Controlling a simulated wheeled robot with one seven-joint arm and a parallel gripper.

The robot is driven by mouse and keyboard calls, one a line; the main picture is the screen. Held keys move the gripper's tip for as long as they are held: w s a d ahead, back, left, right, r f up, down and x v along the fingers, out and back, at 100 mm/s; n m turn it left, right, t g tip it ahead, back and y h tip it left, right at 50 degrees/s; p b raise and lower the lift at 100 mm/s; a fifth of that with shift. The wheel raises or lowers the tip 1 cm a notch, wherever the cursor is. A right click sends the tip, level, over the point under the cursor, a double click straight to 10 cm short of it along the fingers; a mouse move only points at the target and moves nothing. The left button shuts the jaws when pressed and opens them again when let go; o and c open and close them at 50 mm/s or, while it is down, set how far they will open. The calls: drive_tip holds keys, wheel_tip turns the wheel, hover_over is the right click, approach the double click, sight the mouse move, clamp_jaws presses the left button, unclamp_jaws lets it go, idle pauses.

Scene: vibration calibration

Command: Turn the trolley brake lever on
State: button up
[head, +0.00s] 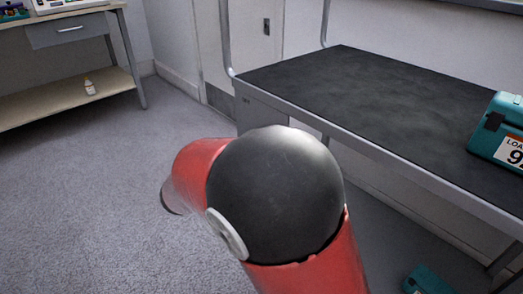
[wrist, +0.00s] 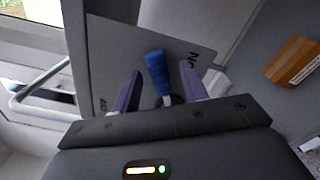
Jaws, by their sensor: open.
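The brake lever (wrist: 156,72) has a blue grip and a pale shaft, and shows in the wrist view in front of a grey plate (wrist: 115,45). The plate carries an upside-down ON mark at right and a small, likely OFF, mark at left. The lever points up in the picture, between the two marks. My gripper (wrist: 162,68) is open, with one purple finger on each side of the lever. I cannot tell whether either finger touches it. In the head view the trolley (head: 350,95) has a black top; my arm hides the lever and gripper there.
A teal load case (head: 500,130) sits at the trolley top's right, and another teal case (head: 428,282) is low down below. Grey floor (head: 90,200) is clear between.

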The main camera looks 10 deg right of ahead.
drive_tip(key=v, duration=0.7)
drive_tip(key=shift+s, duration=0.1)
drive_tip(key=s+d+m+g+y+p, duration=0.4)
drive_tip(key=s+d+m+g+y, duration=0.35)
drive_tip(key=d, duration=0.75)
drive_tip(key=s+r+m+t+y+p, duration=0.3)
drive_tip(key=s+r+m+y, duration=0.2)
drive_tip(key=s, duration=0.5)
drive_tip(key=shift+a+y, duration=0.45)
drive_tip(key=shift+y, duration=0.8)
drive_tip(key=shift+s, duration=0.1)
